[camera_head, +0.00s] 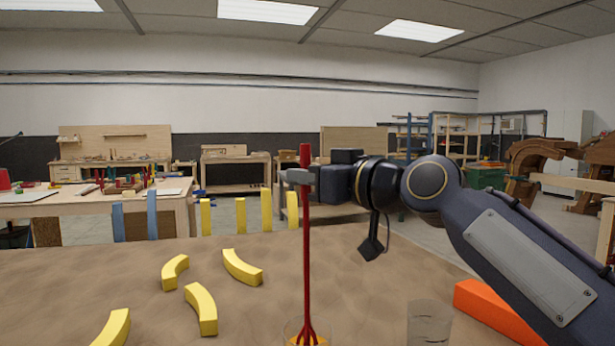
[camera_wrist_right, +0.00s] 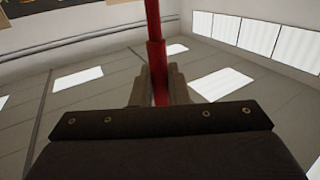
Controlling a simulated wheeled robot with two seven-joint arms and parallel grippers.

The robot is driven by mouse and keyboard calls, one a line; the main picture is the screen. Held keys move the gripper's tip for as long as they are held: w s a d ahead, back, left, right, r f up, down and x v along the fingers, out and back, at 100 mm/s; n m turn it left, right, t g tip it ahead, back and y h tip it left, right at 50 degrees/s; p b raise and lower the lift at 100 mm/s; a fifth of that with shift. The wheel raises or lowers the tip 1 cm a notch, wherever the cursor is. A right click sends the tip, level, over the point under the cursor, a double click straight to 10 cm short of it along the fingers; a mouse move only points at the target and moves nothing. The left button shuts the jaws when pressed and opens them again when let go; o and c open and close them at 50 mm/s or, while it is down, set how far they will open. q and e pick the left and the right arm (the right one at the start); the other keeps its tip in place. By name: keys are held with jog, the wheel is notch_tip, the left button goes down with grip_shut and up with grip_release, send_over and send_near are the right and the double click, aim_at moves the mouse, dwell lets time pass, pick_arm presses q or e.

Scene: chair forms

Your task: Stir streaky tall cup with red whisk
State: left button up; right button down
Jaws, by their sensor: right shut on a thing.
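My right gripper (camera_head: 298,176) is shut on the upper part of the red whisk (camera_head: 306,250), which hangs upright. In the right wrist view, the gripper's fingers (camera_wrist_right: 158,85) clamp the red whisk handle (camera_wrist_right: 157,60). The whisk's splayed lower end overlaps a clear glass cup (camera_head: 288,330) with something orange-yellow in it, cut off by the bottom edge. It looks inside this cup, but its depth is hidden. A greyish, see-through tall cup (camera_head: 429,325) with faint streaks stands to the right, apart from the whisk. My left gripper is not in view.
Several yellow curved blocks (camera_head: 201,309) lie on the left of the brown table (camera_head: 150,270). Yellow (camera_head: 240,215) and blue (camera_head: 152,214) upright slats stand at its far edge. An orange block (camera_head: 495,312) lies at right, under my right arm.

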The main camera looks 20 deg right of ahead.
jog(key=shift+r+p, duration=6.25)
jog(key=shift+r, duration=1.05)
notch_tip(320, 180, up, 4)
jog(key=p, duration=0.3)
jog(key=shift+p, duration=0.35)
